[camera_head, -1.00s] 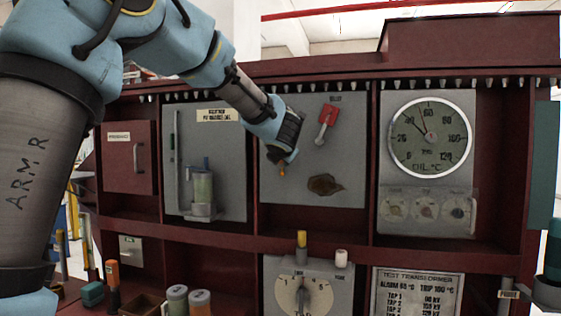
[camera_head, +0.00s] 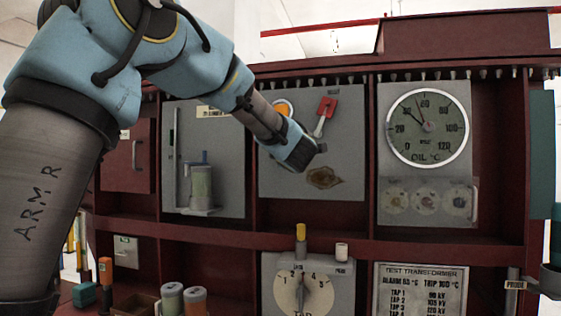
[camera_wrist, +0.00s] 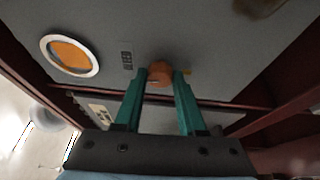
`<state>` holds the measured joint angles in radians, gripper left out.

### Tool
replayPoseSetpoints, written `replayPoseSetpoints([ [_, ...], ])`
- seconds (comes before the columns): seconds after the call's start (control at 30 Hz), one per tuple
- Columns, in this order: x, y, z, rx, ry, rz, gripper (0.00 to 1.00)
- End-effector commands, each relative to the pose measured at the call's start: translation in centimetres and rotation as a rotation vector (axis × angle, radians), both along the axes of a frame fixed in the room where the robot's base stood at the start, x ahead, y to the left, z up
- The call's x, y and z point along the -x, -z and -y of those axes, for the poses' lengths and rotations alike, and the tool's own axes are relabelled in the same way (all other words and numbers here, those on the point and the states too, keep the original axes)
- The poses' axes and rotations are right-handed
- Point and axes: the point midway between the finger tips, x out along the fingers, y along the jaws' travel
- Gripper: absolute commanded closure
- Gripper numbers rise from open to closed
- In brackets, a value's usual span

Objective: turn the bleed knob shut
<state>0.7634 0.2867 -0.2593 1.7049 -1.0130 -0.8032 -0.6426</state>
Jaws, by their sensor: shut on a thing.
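A small orange-brown knob (camera_wrist: 160,76) shows in the wrist view, set against the grey panel (camera_head: 345,103). My gripper (camera_wrist: 161,84) has its two teal fingers on either side of the knob and is shut on it. In the head view my blue wrist (camera_head: 290,148) hangs in front of the middle grey panel and hides the knob and the fingertips. How far the knob is turned cannot be told.
An orange disc with a white ring (camera_wrist: 70,55) lies left of the fingers. A red-handled lever (camera_head: 325,112) is close above my wrist, and a brown stain (camera_head: 323,178) just below. An oil gauge (camera_head: 428,127) stands to the right.

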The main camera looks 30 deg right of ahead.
Motion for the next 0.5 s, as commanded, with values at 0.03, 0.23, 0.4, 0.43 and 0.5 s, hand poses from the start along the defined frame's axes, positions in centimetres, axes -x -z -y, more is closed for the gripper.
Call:
replayPoseSetpoints([
  [0.03,0.0,0.43,-0.01,-0.021,0.0,0.019,1.0],
  [0.23,-0.01,0.33,-0.01,-0.09,0.0,0.084,1.0],
  [0.4,-0.02,0.25,-0.04,-0.121,-0.001,0.112,1.0],
  [0.43,-0.03,0.23,-0.04,-0.124,-0.001,0.115,1.0],
  [0.5,-0.03,0.19,-0.04,-0.13,0.0,0.121,1.0],
])
